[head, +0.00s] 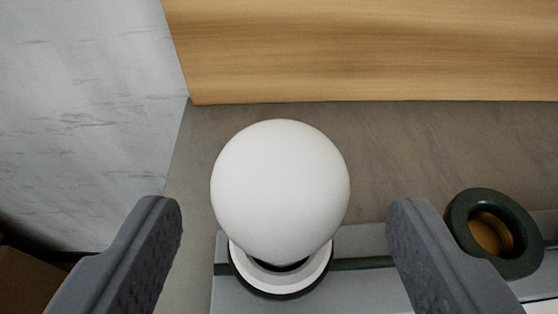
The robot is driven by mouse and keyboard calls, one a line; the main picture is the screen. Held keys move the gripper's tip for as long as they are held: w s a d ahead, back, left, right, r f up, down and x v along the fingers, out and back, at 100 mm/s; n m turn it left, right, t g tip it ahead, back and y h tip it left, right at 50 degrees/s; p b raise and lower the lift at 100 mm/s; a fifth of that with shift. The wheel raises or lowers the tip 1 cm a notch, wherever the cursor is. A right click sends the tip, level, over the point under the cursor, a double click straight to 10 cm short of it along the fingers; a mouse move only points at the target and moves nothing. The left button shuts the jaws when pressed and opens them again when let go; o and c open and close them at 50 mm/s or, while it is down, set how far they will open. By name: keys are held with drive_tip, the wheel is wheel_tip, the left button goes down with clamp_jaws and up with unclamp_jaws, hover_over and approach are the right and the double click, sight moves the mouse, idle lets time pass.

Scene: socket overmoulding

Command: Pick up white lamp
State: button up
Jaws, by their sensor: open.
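The white lamp (280,185) is a round white globe in the middle of the head view. Below it shows a white collar with a dark ring, on a grey fixture (360,285). My gripper (284,225) is open, with one dark grey finger on each side of the lamp. Nothing is held. The lamp's lower end is hidden by the globe and collar.
A dark green ring socket (461,214) with a brass-coloured inside sits to the right, close to my right finger. A wooden panel (370,50) stands behind the grey-brown surface (400,150). A pale marble-like surface (85,110) lies at the left.

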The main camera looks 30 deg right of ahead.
sight(282, 126)
drive_tip(key=shift+r+b+x, duration=0.15)
drive_tip(key=shift+b+x, duration=0.3)
drive_tip(key=shift+x, duration=0.85)
drive_tip(key=shift+r+b+x, duration=0.15)
drive_tip(key=shift+b+x, duration=0.25)
drive_tip(key=shift+x, duration=0.95)
drive_tip(key=shift+r, duration=0.1)
drive_tip(key=c, duration=1.1)
drive_tip(key=shift+r+p, duration=0.5)
drive_tip(key=shift+r, duration=0.5)
wheel_tip(282, 126, up, 2)
drive_tip(key=shift+r+p, duration=0.1)
drive_tip(key=shift+p, duration=0.3)
drive_tip(key=s+a+b, duration=0.1)
drive_tip(key=s+a, duration=0.1)
drive_tip(key=s, duration=0.2)
drive_tip(key=s+a, duration=0.3)
drive_tip(key=s, duration=0.1)
drive_tip(key=s+a+b, duration=0.1)
drive_tip(key=s+a, duration=0.2)
drive_tip(key=s, duration=0.2)
drive_tip(key=shift+s+a+r+b, duration=0.15)
drive_tip(key=shift+a+r+b, duration=0.05)
drive_tip(key=shift+r+b, duration=0.1)
